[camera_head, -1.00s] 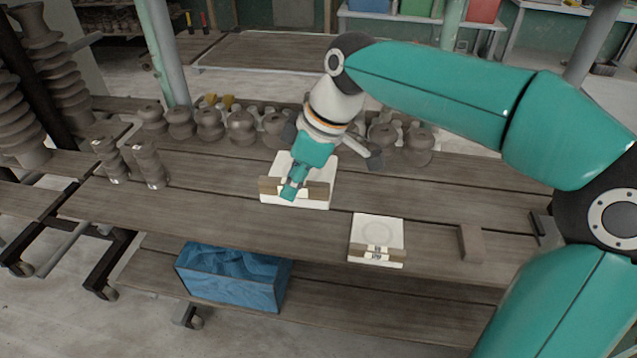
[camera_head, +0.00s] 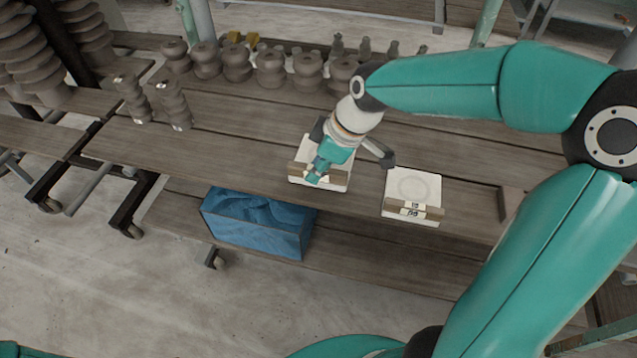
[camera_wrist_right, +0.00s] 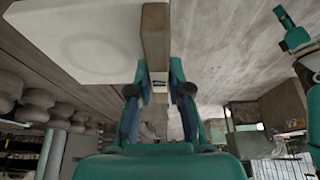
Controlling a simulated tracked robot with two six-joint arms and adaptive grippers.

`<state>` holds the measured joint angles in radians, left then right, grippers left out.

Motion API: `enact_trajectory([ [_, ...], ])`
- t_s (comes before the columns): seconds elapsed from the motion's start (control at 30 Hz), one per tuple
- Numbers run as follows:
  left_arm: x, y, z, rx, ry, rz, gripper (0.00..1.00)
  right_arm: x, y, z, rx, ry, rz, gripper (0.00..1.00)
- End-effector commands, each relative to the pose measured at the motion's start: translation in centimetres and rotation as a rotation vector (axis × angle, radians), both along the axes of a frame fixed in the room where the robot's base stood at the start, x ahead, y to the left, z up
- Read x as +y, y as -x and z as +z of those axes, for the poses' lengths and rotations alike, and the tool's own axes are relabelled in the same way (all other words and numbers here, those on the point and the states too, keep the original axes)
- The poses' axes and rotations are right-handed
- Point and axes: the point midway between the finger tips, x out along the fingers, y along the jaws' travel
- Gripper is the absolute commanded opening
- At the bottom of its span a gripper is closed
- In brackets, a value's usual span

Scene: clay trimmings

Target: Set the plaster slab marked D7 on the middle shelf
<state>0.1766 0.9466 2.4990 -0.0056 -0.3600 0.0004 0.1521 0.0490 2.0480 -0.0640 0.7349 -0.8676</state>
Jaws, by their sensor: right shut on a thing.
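My right gripper (camera_head: 317,176) is shut on the wooden rail along the near side of a white plaster slab (camera_head: 337,181). In the right wrist view the slab (camera_wrist_right: 85,40) and its rail (camera_wrist_right: 155,40) show between and beside the fingers. The gripper covers much of the rail, so I cannot read a mark there. The slab shows over the front part of the upper boards (camera_head: 240,165); I cannot tell its exact height. A second white slab (camera_head: 412,187) lies on these boards to the right, its small label too blurred to read surely. My left gripper is not in view.
A blue crate (camera_head: 250,240) stands on the lower boards (camera_head: 380,270) under the front edge. Several clay pieces (camera_head: 270,68) line the back, and two ribbed pieces (camera_head: 172,105) stand at left. A small brown block (camera_head: 511,202) is right of the second slab.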

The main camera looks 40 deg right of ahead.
Motion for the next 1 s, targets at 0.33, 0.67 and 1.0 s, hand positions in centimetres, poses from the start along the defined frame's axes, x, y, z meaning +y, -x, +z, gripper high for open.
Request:
enact_trajectory([
  [0.33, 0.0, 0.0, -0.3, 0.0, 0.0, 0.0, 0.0, 0.1, 0.0, -3.4, 0.003, -0.001, 0.001, 0.0],
  [0.67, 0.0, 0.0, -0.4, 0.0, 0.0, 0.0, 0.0, 0.1, -0.1, -5.3, -0.003, 0.0, 0.002, 0.0],
  [1.0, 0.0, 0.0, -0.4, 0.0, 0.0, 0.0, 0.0, 0.2, -0.1, -5.3, 0.0, -0.001, 0.004, 0.43],
])
